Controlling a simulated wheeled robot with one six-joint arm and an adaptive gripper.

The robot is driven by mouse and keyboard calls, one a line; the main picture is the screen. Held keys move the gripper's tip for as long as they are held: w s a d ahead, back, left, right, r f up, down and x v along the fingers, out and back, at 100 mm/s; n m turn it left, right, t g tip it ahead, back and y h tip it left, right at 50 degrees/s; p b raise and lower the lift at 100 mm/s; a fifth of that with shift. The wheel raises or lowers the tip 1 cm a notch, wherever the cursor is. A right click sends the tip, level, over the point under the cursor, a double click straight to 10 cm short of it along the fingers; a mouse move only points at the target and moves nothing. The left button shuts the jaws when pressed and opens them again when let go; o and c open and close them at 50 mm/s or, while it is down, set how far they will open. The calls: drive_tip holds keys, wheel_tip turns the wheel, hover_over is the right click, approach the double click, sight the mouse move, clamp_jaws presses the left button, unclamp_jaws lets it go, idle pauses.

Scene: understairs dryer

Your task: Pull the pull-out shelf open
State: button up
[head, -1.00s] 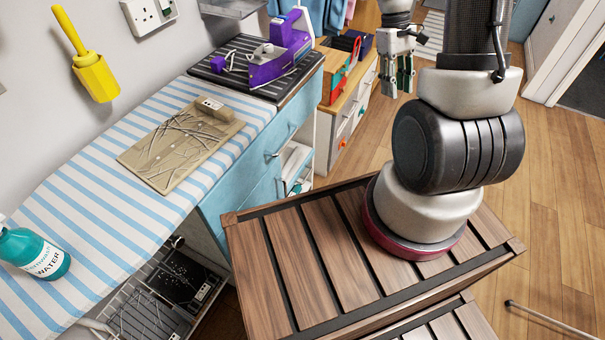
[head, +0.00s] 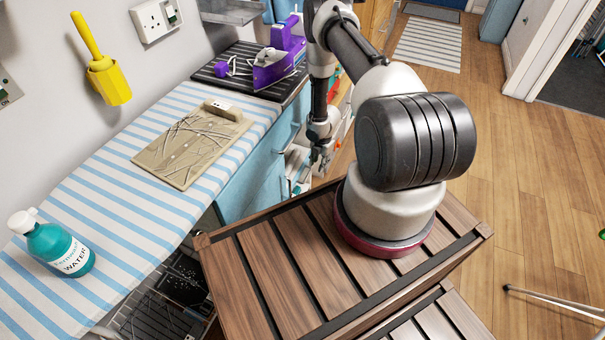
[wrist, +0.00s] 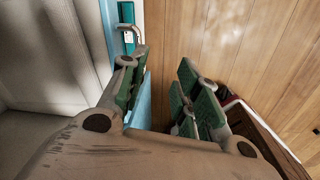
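A light blue cabinet front (head: 255,185) stands below the striped worktop. White shelving with small items (head: 298,165) shows at its right end, partly behind my arm; I cannot tell for certain which part is the pull-out shelf. My gripper (head: 322,156) hangs low beside this shelving. In the wrist view my gripper (wrist: 163,62) is open, its green-padded fingers apart with nothing between them. A metal handle (wrist: 138,34) on a narrow blue front shows just beyond the left finger. Whether the finger touches that front is unclear.
The striped worktop (head: 95,215) holds a brown board (head: 190,150) and a teal water bottle (head: 60,245). Wire racks (head: 165,310) are underneath.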

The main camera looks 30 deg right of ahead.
sight(309, 173)
drive_tip(key=w+f+n, duration=0.1)
drive_tip(key=f, duration=0.1)
drive_tip(key=w+a+f+n, duration=0.1)
drive_tip(key=f, duration=0.2)
drive_tip(key=w+a+f+n, duration=0.1)
drive_tip(key=f, duration=0.1)
drive_tip(key=shift+w+a+f+t+y, duration=0.2)
drive_tip(key=shift+t+y, duration=0.1)
drive_tip(key=shift+t, duration=0.1)
clamp_jaws()
